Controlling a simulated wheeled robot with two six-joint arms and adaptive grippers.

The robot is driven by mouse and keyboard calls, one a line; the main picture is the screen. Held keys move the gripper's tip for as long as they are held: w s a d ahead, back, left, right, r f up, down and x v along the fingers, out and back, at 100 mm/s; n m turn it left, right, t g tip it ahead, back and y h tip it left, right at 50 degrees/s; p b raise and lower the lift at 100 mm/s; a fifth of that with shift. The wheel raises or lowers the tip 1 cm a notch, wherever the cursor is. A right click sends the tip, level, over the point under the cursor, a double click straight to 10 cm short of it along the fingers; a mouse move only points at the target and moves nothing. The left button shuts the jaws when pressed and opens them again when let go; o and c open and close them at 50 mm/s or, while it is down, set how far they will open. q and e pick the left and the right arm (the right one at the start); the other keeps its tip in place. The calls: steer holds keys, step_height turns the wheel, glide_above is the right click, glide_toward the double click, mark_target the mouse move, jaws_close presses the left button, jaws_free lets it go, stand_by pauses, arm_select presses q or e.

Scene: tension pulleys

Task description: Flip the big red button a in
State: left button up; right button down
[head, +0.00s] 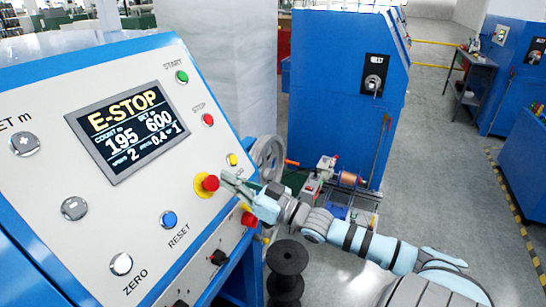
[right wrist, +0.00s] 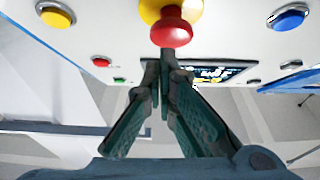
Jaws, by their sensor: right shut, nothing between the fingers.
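The big red button (head: 210,183) is a round red knob on a yellow collar, low on the right part of the sloping white control panel (head: 110,220). It also shows in the right wrist view (right wrist: 171,30), at the top centre. My right gripper (head: 226,176) is shut and empty, with its fingertips right beside the red knob. In the right wrist view the closed fingertips (right wrist: 165,62) are just below the knob; I cannot tell whether they touch it. The panel's screen (head: 128,128) reads E-STOP. My left gripper is not in view.
Small green (head: 182,77), red (head: 208,120), yellow (head: 233,160) and blue (head: 168,219) buttons sit around the screen. A second red knob (head: 249,216) is on the panel's lower edge. A black spool (head: 287,270) stands below. A blue cabinet (head: 335,100) is behind.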

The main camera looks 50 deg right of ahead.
steer(key=r+p+v, duration=0.1)
steer(key=p+v, duration=0.4)
steer(key=v, duration=0.7)
steer(key=shift+s+r, duration=0.2)
steer(key=shift+r, duration=0.15)
steer(key=shift+d, duration=0.1)
